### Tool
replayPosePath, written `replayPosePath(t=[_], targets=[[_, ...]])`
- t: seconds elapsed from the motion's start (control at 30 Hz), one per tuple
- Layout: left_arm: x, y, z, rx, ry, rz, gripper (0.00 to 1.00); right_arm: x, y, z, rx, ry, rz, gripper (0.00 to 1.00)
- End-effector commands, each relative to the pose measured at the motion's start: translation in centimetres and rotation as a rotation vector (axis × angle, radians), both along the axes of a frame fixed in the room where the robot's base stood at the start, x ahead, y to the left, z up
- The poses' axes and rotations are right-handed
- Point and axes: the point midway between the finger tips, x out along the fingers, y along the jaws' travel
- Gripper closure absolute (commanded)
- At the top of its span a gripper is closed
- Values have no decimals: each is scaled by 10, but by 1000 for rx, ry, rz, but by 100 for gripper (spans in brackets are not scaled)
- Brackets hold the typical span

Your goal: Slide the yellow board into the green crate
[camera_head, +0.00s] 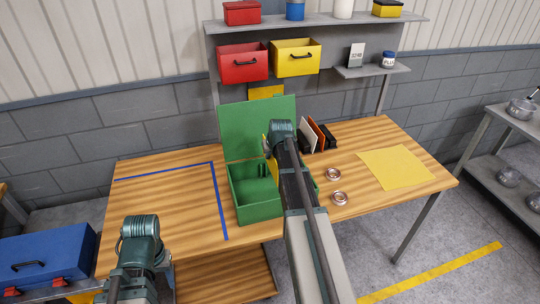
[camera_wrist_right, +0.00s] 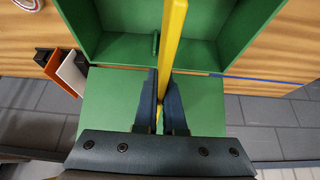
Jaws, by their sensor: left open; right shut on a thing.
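The green crate (camera_head: 256,212) stands on the wooden table with its lid (camera_head: 256,128) raised at the back. A small green upright piece (camera_wrist_right: 155,43) shows inside it. My right gripper (camera_wrist_right: 158,92) is shut on the yellow board (camera_wrist_right: 172,38), which shows edge-on and reaches over the crate's opening in the right wrist view. In the head view the board (camera_head: 274,169) is mostly hidden by my right arm, so its depth in the crate cannot be told. My left gripper (camera_head: 134,272) is at the lower left, away from the crate; its fingers are hard to make out.
A black rack with white and orange boards (camera_head: 312,134) stands right of the crate. Two metal rings (camera_head: 336,186) and a flat yellow sheet (camera_head: 396,167) lie further right. Blue tape (camera_head: 217,200) marks the table to the left, where there is free room. A blue toolbox (camera_head: 45,258) is at lower left.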

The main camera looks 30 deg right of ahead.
Motion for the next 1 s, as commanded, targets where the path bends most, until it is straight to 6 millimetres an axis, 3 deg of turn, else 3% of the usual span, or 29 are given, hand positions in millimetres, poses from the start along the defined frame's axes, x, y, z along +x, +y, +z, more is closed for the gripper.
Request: replayPosePath(t=[1.0], targets=[[0,0,-61,1,0,-4,50,0,0,-61,0,0,0,100]])
